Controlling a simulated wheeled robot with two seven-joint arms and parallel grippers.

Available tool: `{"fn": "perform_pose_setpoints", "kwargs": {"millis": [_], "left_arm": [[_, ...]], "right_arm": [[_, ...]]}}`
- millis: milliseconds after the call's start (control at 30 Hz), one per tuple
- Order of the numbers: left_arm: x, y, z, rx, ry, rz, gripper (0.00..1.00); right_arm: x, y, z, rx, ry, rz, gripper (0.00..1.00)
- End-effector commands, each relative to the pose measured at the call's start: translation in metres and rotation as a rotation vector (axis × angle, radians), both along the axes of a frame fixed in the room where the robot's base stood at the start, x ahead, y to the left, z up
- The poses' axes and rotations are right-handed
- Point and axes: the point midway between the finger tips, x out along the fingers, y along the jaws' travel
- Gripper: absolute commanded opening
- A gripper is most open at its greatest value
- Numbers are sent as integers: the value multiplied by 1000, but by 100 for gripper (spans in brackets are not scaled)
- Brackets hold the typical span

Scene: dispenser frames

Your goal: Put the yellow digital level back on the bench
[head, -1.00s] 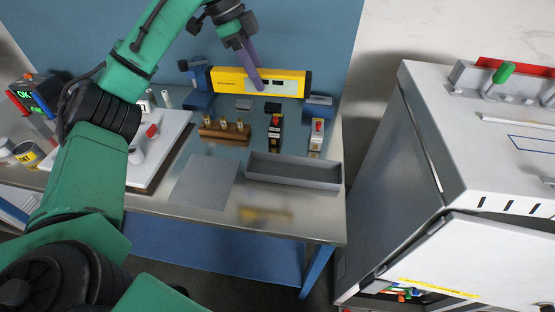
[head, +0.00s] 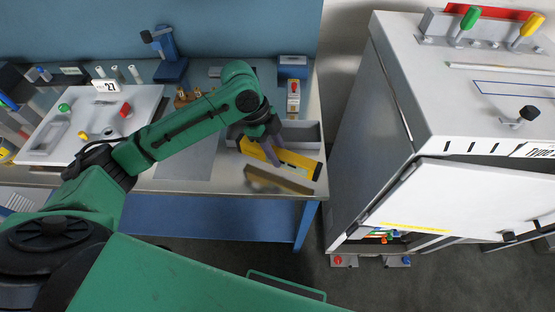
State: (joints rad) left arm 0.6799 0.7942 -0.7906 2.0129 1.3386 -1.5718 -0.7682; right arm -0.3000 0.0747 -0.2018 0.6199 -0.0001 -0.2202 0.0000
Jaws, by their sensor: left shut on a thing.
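My right gripper is not in view.
A grey open tray (head: 305,133) lies just behind the level. Two blue stands, left (head: 171,68) and right (head: 292,68), are at the back, empty. A white board (head: 75,120) fills the left. A grey cabinet (head: 365,130) with an open flap stands right of the bench.

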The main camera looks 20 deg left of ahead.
Motion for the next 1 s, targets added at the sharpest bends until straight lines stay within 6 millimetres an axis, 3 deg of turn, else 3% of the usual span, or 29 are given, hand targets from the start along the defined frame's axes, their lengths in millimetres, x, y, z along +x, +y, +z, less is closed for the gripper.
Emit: {"fn": "perform_pose_setpoints", "kwargs": {"millis": [267,567,600,667,1000], "left_arm": [[0,0,-45,-1,0,1,0],[1,0,-50,0,-2,0,0],[0,0,-51,1,-1,-1,45],[0,0,-50,1,-1,-1,67],[1,0,-48,1,-2,1,67]], "right_arm": [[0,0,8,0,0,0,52],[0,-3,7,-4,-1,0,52],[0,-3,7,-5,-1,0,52],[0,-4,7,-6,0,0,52],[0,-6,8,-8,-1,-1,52]]}}
